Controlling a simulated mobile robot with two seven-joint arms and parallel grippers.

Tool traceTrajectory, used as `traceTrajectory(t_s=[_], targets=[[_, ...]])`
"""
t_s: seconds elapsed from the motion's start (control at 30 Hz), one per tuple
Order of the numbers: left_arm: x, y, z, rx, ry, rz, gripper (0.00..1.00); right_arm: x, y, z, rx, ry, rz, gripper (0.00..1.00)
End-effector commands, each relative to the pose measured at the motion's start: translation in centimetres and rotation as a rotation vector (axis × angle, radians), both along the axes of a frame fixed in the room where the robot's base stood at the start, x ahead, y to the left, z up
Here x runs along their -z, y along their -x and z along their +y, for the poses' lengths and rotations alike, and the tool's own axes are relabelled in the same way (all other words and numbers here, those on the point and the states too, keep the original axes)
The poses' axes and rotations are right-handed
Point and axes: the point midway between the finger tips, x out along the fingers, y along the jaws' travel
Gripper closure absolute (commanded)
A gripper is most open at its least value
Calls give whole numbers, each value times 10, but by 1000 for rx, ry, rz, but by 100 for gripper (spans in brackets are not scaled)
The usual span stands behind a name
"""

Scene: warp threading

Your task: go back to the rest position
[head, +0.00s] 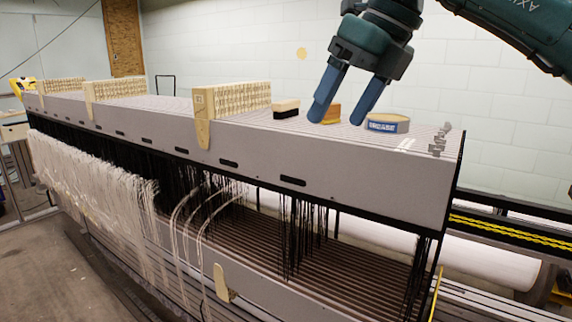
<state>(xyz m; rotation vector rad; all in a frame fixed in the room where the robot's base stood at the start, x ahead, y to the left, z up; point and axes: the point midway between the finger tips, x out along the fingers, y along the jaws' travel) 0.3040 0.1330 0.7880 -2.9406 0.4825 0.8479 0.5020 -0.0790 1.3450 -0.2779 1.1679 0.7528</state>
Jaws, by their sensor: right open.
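My right gripper (347,94) comes in from the upper right on a dark green arm. Its two blue fingers point down and are spread apart. The fingertips appear above or in front of the small wooden block on the machine's grey top; I cannot tell the exact gap. My left gripper is not in view.
The long grey loom beam (330,165) runs across the view. On it are a grease tin (388,124), a brush (286,109), a wooden block (331,114) and a tan comb-like holder (203,130). White threads (95,185) hang at left. Air above the beam's left is clear.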

Motion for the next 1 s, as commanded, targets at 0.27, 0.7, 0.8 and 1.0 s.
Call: traceTrajectory(t_s=[0.27,0.7,0.8,1.0], targets=[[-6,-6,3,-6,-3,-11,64,89,14,89,-194,-353,238,24],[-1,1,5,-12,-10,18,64,153,55,169,-56,-1283,791,24],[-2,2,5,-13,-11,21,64,167,48,162,92,-1480,909,24],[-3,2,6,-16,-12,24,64,218,26,127,508,-1812,1116,24]])
